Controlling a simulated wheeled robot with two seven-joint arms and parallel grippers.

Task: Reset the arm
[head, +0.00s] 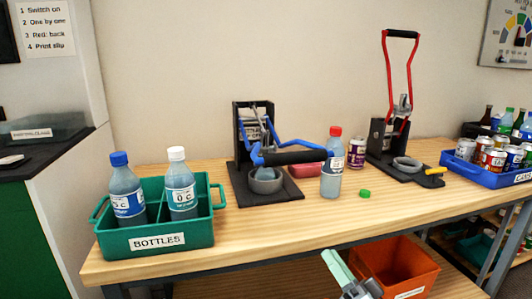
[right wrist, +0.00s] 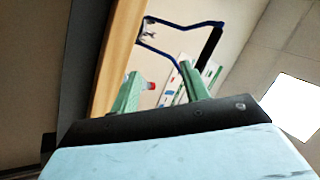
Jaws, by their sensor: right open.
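My right gripper (head: 350,274) is low at the front edge of the table, below the tabletop in the head view. Its pale green fingers are apart and empty in the right wrist view (right wrist: 160,78). A black press with a blue lever (head: 290,156) stands mid-table, its lever down over a grey cup (head: 265,180). A second press with a red lever (head: 398,80) stands to the right, its lever raised. The blue lever also shows in the right wrist view (right wrist: 180,26). My left gripper is out of view.
A red-capped bottle (head: 332,170) stands beside the blue-lever press, near a green cap (head: 365,194) and purple can (head: 356,152). A green bottle crate (head: 158,239) is left, a blue can crate (head: 488,178) right. An orange bin (head: 400,268) is below the table.

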